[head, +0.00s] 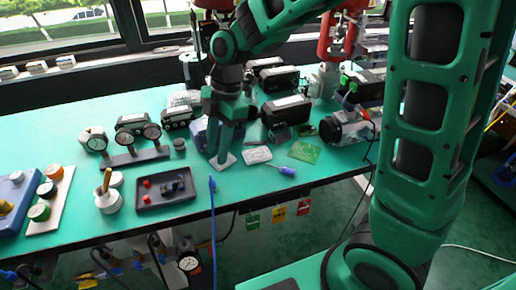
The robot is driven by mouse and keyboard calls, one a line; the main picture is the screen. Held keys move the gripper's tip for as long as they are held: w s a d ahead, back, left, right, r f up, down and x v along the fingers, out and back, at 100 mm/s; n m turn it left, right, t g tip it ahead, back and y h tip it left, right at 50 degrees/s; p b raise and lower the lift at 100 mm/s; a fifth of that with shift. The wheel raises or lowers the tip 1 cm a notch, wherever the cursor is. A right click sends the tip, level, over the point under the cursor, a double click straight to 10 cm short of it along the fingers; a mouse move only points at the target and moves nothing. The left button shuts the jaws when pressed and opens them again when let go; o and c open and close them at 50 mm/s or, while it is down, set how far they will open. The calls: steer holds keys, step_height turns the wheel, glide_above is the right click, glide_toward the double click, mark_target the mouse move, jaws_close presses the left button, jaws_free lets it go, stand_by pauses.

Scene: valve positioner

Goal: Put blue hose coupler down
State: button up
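A thin blue hose (213,230) hangs over the front edge of the green table. Its upper end, a small blue tip that looks like the coupler (212,184), is at the table edge. My gripper (222,158) points down over the table, just behind and slightly right of this tip, and seems apart from it. The fingertips are low, over a small pale plate (229,161). I cannot tell whether the fingers are parted or shut, or whether anything small is between them.
A dark tray (150,201) with red and dark parts and a white pot (107,202) stand to the left. A gauge manifold (135,158) is behind them. A blue-handled screwdriver (287,171), a green board (304,151) and a motor-like unit (346,128) lie to the right.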

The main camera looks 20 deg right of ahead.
steer(key=s+d+r+m+t+h, duration=0.1)
steer(key=s+d+r+m, duration=0.1)
steer(key=d+m, duration=0.55)
steer(key=s+d+r+m, duration=0.1)
steer(key=s+d+m, duration=0.25)
steer(key=d, duration=0.75)
steer(key=s+d+m+h, duration=0.1)
steer(key=s+d+m, duration=1.3)
steer(key=s+m, duration=0.2)
steer(key=shift+s+r+m+h, duration=0.25)
steer(key=shift+r+m+h, duration=0.15)
steer(key=shift+m, duration=0.3)
steer(key=shift+w+f, duration=0.3)
steer(key=shift+w, duration=0.35)
